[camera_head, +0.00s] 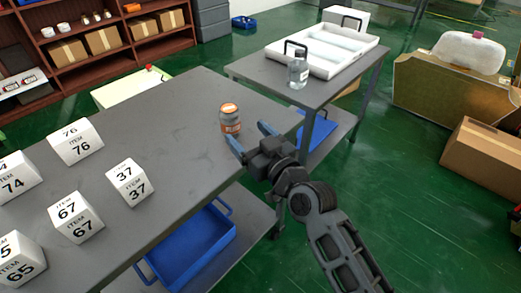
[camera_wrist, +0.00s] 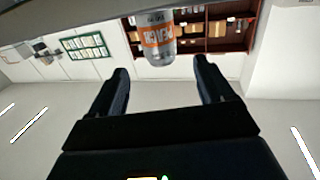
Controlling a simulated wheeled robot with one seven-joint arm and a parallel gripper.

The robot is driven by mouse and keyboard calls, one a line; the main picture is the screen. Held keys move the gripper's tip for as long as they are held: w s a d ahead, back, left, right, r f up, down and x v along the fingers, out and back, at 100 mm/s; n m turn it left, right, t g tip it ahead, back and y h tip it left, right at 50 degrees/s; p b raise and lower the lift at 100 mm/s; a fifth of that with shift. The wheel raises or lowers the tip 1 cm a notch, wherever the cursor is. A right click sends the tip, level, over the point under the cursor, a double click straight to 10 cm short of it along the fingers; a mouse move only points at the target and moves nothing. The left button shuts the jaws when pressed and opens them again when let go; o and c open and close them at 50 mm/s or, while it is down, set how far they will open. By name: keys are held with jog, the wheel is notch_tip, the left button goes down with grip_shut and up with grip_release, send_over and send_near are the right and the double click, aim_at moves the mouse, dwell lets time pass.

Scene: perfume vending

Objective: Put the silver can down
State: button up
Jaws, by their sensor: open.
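Several white numbered blocks, such as the 37 block (camera_head: 129,184), stand on the table's left part. A second table (camera_head: 318,95) at the back right holds a clear bottle (camera_head: 297,73) and a white tray (camera_head: 325,50). A blue bin (camera_head: 190,250) sits below.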

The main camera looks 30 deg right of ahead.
jog(key=shift+s+d+b, duration=0.2)
jog(key=shift+s+b, duration=0.2)
jog(key=shift+s, duration=1.95)
jog(key=shift+s, duration=0.1)
jog(key=s+f+m+g+h, duration=0.1)
jog(key=s+f, duration=0.2)
jog(key=s, duration=0.6)
jog(key=s+f+g, duration=0.1)
jog(key=s+f, duration=0.2)
jog(key=s, duration=0.6)
jog(key=s+r, duration=0.3)
jog(key=s, duration=0.7)
jog(key=s+r+g, duration=0.1)
jog(key=s+r, duration=0.2)
jog(key=s, duration=0.6)
jog(key=shift+s+a+r, duration=0.3)
jog(key=shift+s+r, duration=0.1)
